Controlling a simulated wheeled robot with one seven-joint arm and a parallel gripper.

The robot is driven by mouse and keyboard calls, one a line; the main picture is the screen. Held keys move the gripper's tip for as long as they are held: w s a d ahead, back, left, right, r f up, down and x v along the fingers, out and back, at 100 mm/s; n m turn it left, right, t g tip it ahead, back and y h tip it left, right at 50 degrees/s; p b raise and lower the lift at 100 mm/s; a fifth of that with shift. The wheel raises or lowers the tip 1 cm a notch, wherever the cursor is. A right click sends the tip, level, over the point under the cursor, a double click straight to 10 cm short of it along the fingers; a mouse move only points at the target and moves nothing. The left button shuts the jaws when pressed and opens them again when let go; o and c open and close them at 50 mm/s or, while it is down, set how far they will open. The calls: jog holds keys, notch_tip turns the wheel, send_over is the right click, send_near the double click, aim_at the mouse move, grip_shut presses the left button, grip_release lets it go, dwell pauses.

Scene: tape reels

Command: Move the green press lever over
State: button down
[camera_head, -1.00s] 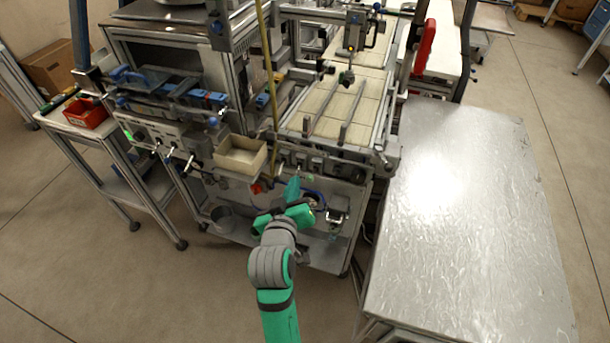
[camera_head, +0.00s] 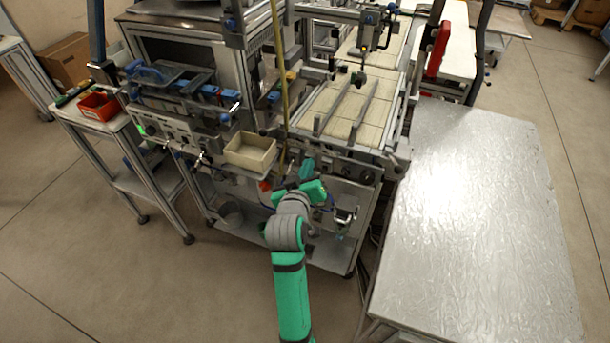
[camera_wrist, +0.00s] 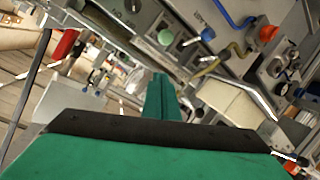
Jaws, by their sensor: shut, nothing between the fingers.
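My gripper (camera_head: 307,168) is in front of the machine's front panel, right of a beige bin. In the wrist view its green fingers (camera_wrist: 162,98) are together, with nothing between them. A dark green knob (camera_head: 358,79) sits above the rails on the machine's top right, well beyond my gripper. I cannot tell for sure whether it is the press lever. In the wrist view, a round pale green button (camera_wrist: 165,37) is on a grey panel beyond the fingertips.
The beige bin (camera_head: 250,154) hangs at the machine's front. A shiny metal table (camera_head: 470,220) stands close on the right. A small cart with a red tray (camera_head: 99,107) stands on the left. The floor at lower left is clear.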

jog(key=shift+w+d+f, duration=0.1)
jog(key=shift+d+f, duration=0.2)
jog(key=shift+f, duration=0.3)
jog(key=shift+w+d+f, duration=0.1)
jog(key=shift+d+f, duration=0.25)
jog(key=shift+f, duration=0.3)
jog(key=shift+w+d+f, duration=0.1)
jog(key=shift+d+f, duration=0.2)
jog(key=shift+f, duration=0.3)
jog(key=shift+f, duration=0.1)
